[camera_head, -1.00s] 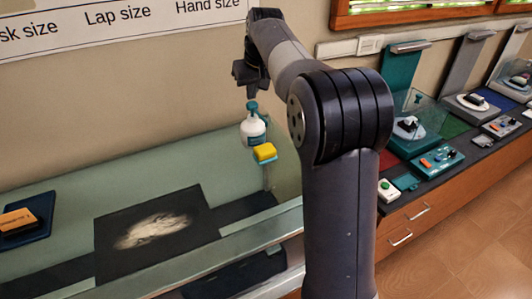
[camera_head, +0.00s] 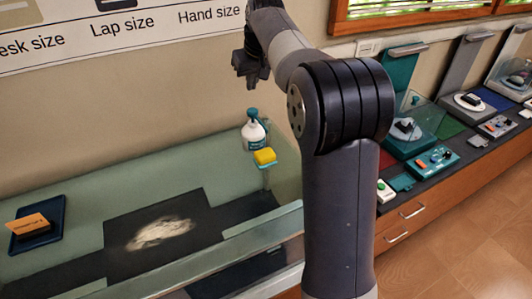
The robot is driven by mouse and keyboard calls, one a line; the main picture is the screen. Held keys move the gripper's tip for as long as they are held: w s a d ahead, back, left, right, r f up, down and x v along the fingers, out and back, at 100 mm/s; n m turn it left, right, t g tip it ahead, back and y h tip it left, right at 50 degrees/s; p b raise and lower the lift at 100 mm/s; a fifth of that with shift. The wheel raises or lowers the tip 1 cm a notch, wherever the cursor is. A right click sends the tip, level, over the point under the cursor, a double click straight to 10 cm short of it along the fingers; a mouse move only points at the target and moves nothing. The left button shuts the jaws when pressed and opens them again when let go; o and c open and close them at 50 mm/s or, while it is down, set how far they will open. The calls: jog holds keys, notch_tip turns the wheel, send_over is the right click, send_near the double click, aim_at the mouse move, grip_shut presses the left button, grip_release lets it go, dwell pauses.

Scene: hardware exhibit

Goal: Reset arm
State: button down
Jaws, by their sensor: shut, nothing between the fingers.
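My gripper (camera_head: 250,76) is at the upper middle of the head view, at the end of my raised arm. It is shut and empty, hanging in the air in front of the wall. It is above and apart from the white spray bottle (camera_head: 253,134) with a teal top. My arm's thick upright link and dark joint fill the middle right and hide part of the counter behind them.
A yellow sponge (camera_head: 265,157) is near the bottle. A dark mat (camera_head: 120,236) with a whitish smear (camera_head: 160,233) lies on the green counter (camera_head: 90,200). A blue tray (camera_head: 54,212) holds an orange-topped block (camera_head: 28,227). Device stations, including a teal control box (camera_head: 432,161), line the right counter.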

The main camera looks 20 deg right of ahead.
jog(key=shift+r, duration=0.3)
